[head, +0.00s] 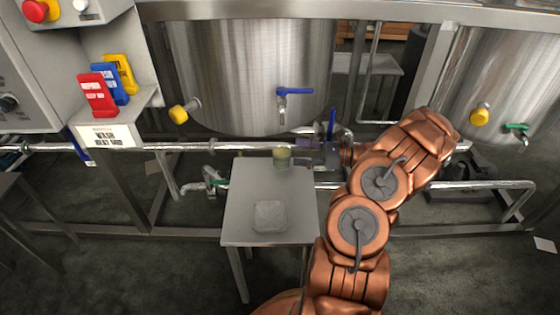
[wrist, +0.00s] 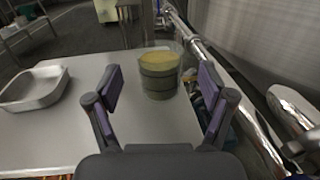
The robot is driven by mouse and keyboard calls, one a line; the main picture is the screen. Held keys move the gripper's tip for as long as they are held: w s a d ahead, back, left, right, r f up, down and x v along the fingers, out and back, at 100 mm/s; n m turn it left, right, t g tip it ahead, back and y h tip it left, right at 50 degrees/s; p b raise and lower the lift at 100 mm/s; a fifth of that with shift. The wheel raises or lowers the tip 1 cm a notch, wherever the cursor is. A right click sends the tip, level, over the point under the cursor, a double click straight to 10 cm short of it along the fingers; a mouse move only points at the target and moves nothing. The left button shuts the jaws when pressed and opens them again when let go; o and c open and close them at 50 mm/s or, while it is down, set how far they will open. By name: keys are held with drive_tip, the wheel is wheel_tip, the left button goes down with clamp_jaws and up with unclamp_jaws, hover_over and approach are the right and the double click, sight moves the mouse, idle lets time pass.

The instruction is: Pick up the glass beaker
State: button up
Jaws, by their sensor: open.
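A small glass beaker (head: 282,156) with yellowish contents stands upright at the back right of a small steel table (head: 241,190). In the wrist view the beaker (wrist: 160,75) is ahead of my gripper, between the lines of its two fingers and beyond their tips. My gripper (wrist: 160,88) is open, with purple pads on both fingers and nothing between them. In the head view my gripper (head: 322,155) is at the right of the beaker, small and partly hidden by my copper arm.
A shallow metal tray (head: 270,216) lies on the front of the table. Behind the table stand a large steel tank (head: 250,70) with a blue-handled valve (head: 294,92) and a horizontal pipe (head: 180,147). The pipe runs close to my right finger. The table's middle is bare.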

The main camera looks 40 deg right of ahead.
sight(290, 153)
drive_tip(key=b+x, duration=0.1)
drive_tip(key=x, duration=0.1)
drive_tip(key=f+b+x, duration=0.1)
drive_tip(key=x, duration=0.1)
drive_tip(key=shift+w+a, duration=0.25)
drive_tip(key=shift+a, duration=0.1)
drive_tip(key=shift+w+a+r, duration=0.15)
drive_tip(key=shift+w+a, duration=0.25)
drive_tip(key=shift+c, duration=0.3)
drive_tip(key=c, duration=1.4)
